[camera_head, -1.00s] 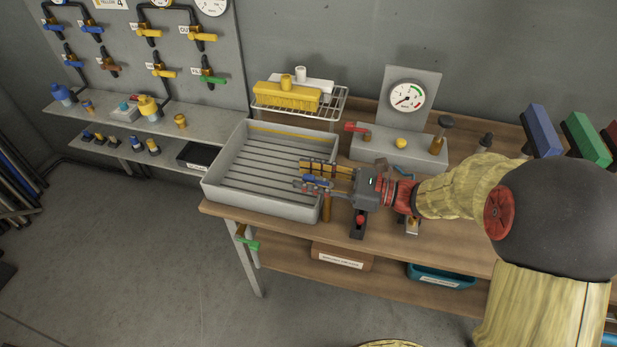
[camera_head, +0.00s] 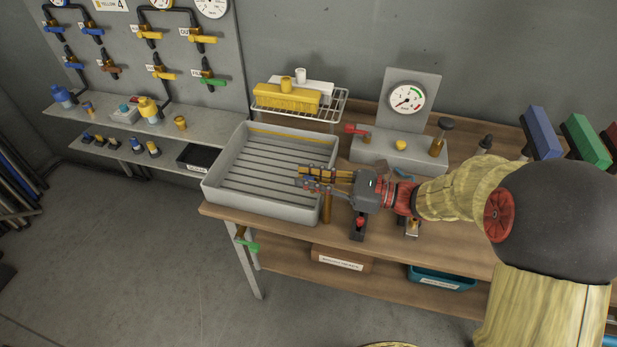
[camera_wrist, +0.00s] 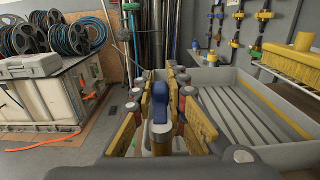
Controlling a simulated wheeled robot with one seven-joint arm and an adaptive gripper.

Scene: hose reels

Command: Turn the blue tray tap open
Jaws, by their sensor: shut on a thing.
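The grey ribbed tray (camera_head: 258,205) sits on the left end of the wooden bench, and its interior shows in the wrist view (camera_wrist: 262,118). My gripper (camera_head: 304,178) is at the tray's right side, reaching left over its rim. In the wrist view my gripper (camera_wrist: 161,88) is shut on the blue tap handle (camera_wrist: 160,108), which stands between the two yellow-padded fingers. In the head view the fingers hide the handle. The tap's body is mostly hidden below the gripper, so I cannot tell how far the handle is turned.
A gauge stand (camera_head: 407,97) with a red-handled valve (camera_head: 356,128) stands behind my arm. A brown upright handle (camera_head: 326,207) is close below my gripper. Open floor lies left of the bench.

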